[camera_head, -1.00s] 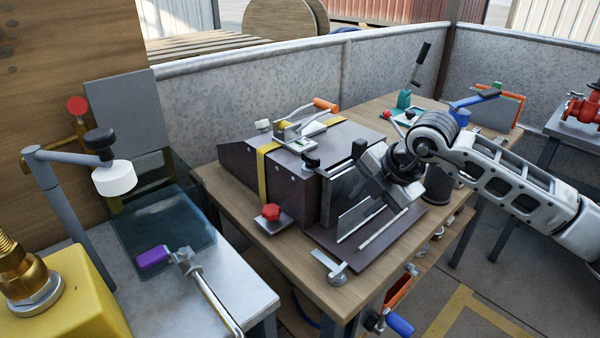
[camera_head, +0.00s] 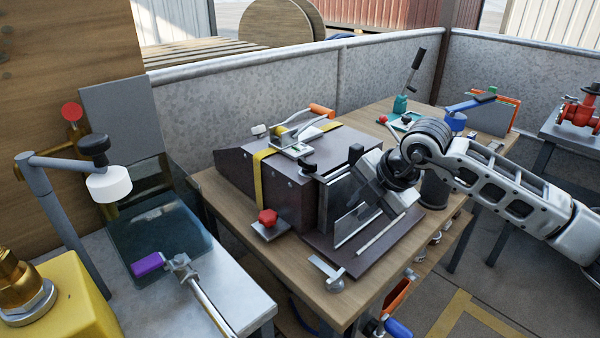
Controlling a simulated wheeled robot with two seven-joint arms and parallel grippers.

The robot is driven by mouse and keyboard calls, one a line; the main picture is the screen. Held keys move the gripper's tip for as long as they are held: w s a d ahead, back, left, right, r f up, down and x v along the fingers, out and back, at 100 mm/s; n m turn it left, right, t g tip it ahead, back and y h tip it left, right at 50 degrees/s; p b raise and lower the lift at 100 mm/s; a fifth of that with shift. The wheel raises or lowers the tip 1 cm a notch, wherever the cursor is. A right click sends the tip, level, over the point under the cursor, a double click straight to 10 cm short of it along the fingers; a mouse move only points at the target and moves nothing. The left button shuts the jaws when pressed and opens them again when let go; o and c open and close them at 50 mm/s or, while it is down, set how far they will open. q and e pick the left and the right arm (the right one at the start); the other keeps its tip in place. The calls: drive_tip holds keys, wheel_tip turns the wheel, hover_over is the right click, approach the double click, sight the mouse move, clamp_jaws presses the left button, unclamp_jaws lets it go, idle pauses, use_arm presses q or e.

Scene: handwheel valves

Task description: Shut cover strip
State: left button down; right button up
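A dark brown box with a sloped left side (camera_head: 288,200) stands on the wooden workbench. At its right end is an upright panel with a dark, shiny face and metal edges (camera_head: 338,198), which may be the cover strip; I cannot tell for sure. A flat brown plate with a thin light rod (camera_head: 380,235) lies in front of it. My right gripper (camera_head: 378,202) is at that end of the box, in front of the panel and above the plate. Its fingertips blend with the panel, so opening and contact are unclear. My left gripper is out of view.
A red knob (camera_head: 267,217) and a small metal clamp (camera_head: 327,271) sit near the bench's front edge. A toggle clamp with an orange handle (camera_head: 321,110) is on the box.

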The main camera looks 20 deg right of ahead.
drive_tip(key=shift+s+d+f+b, duration=0.2)
drive_tip(key=shift+s+b, duration=0.1)
drive_tip(key=shift+s, duration=0.15)
drive_tip(key=shift+s+d+f+b, duration=0.2)
drive_tip(key=shift+s+b, duration=0.1)
drive_tip(key=shift+s, duration=0.15)
drive_tip(key=shift+s+d+f+b, duration=0.15)
drive_tip(key=shift+s+d+b, duration=0.15)
drive_tip(key=shift+s+b, duration=0.35)
drive_tip(key=shift+s+d+f+b, duration=0.15)
drive_tip(key=shift+s+d+b, duration=0.1)
drive_tip(key=shift+s+b, duration=0.4)
drive_tip(key=shift+p+v, duration=0.5)
drive_tip(key=shift+v, duration=3.15)
